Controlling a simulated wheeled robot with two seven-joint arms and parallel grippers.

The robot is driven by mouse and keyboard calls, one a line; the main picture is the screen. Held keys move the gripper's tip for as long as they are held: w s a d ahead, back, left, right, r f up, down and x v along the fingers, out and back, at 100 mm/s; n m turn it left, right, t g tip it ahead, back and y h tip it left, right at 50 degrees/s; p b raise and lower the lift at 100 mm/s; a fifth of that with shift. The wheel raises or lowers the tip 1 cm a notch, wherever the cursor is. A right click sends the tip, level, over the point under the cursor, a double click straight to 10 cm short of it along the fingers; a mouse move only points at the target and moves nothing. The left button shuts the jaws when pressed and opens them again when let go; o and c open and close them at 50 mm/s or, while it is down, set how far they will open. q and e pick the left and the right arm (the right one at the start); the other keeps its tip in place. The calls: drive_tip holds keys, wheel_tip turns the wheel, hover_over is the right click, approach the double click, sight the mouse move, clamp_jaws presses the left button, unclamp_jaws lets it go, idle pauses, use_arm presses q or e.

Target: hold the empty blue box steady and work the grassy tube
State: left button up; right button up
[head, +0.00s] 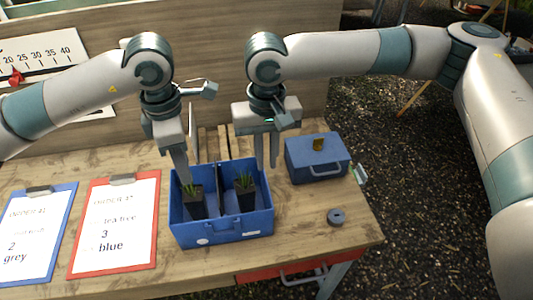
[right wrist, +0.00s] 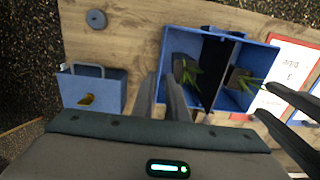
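The open blue box (head: 222,228) stands on the table with a dark divider across its middle. It is not empty: a dark square tube with grassy green leaves (head: 246,199) stands in the right compartment. A similar tube with grassy leaves (head: 196,207) stands in the left one. My left gripper (head: 188,168) is open at the box's back left wall; I cannot tell whether it touches. My right gripper (head: 267,160) is open and empty at the box's back right, behind the right tube. Its fingers show beside the box in the right wrist view (right wrist: 163,98).
A closed blue case (head: 312,166) with a yellow latch stands to the right. A red clipboard (head: 116,226) and a blue clipboard (head: 36,236) lie at left. A wooden panel rises behind.

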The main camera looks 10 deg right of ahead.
sight(193, 191)
wheel_tip(193, 191, down, 17)
drive_tip(key=shift+r, duration=0.2)
idle(0.5)
drive_tip(key=shift+c, duration=0.5)
clamp_jaws()
use_arm(q)
drive_tip(key=o, duration=0.7)
drive_tip(key=shift+o, duration=0.2)
drive_tip(key=shift+w+f+m, duration=0.2)
drive_tip(key=shift+m, duration=1)
drive_tip(key=shift+f, duration=3.4)
